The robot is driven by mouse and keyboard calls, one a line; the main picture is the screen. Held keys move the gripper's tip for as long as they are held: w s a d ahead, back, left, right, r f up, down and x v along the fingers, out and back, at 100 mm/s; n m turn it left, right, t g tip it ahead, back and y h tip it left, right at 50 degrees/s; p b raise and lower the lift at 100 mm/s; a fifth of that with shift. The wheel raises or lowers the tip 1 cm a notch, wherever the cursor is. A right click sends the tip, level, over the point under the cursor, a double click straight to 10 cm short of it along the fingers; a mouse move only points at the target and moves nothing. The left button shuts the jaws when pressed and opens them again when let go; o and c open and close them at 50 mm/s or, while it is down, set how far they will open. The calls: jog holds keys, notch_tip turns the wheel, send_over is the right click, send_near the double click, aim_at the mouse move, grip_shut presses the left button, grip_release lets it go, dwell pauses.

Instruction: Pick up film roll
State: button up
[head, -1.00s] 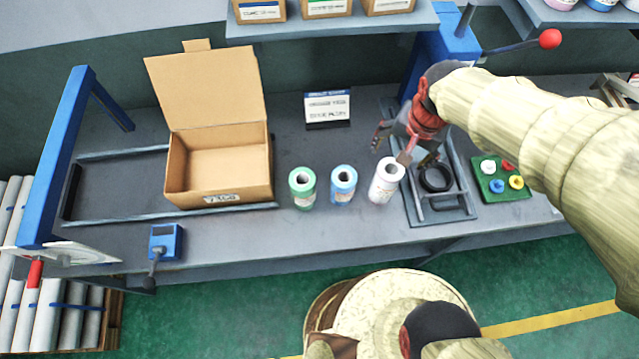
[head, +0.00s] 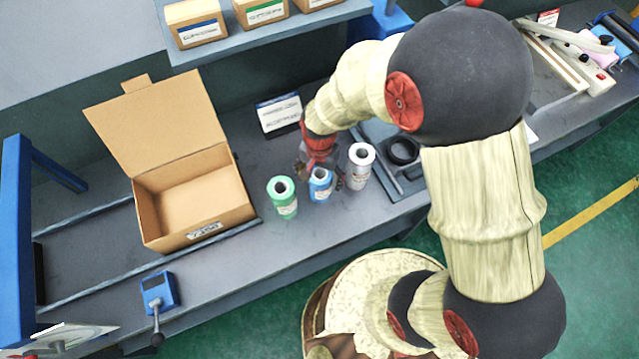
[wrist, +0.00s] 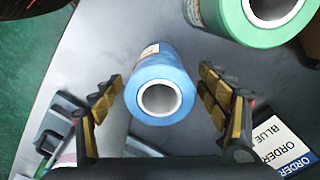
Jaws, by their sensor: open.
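Three film rolls stand upright in a row on the grey workbench: a green one (head: 283,200), a blue one (head: 320,186) and a whitish one (head: 360,168). In the wrist view, the blue roll (wrist: 161,70) stands between my gripper's fingers (wrist: 163,84), its hollow core facing the camera. My gripper (head: 322,168) is open, with one finger on each side of the blue roll. The green roll (wrist: 262,25) also shows at the top right of the wrist view. In the head view my gripper partly hides the blue roll.
An open, empty cardboard box (head: 195,195) stands left of the rolls. An order card (head: 281,114) stands behind them; its text in the wrist view (wrist: 283,145) includes "BLUE". A shelf with boxes (head: 196,22) is above.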

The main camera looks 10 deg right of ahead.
notch_tip(320, 180, down, 2)
jog(key=shift+f, duration=0.2)
jog(key=c, duration=1.5)
jog(key=shift+r, duration=0.15)
jog(key=shift+c, duration=0.7)
